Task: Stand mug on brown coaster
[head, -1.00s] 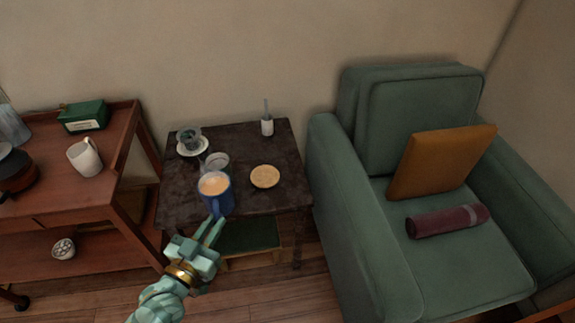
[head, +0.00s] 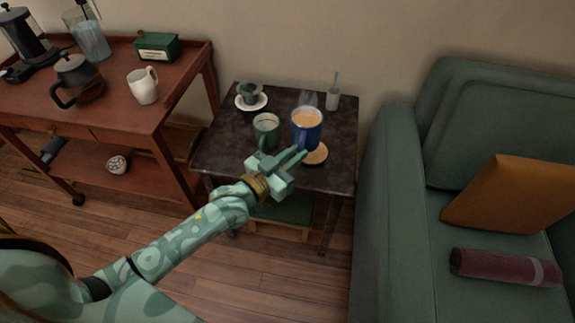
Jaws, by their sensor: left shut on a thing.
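The blue mug (head: 308,135), filled with a tan drink and faintly steaming, is upright in my left gripper (head: 296,157). The gripper is shut on the mug's near side, around where its handle is. The round light-brown coaster (head: 318,155) lies on the small dark table (head: 342,172). The mug and fingers hide its far and left parts. The mug appears over the coaster's far-left part; I cannot tell how high its base is above it. My right gripper is not in view.
A green mug (head: 266,133) stands close left of the held mug. The green armchair (head: 395,190) is right, the wooden cart (head: 190,85) left.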

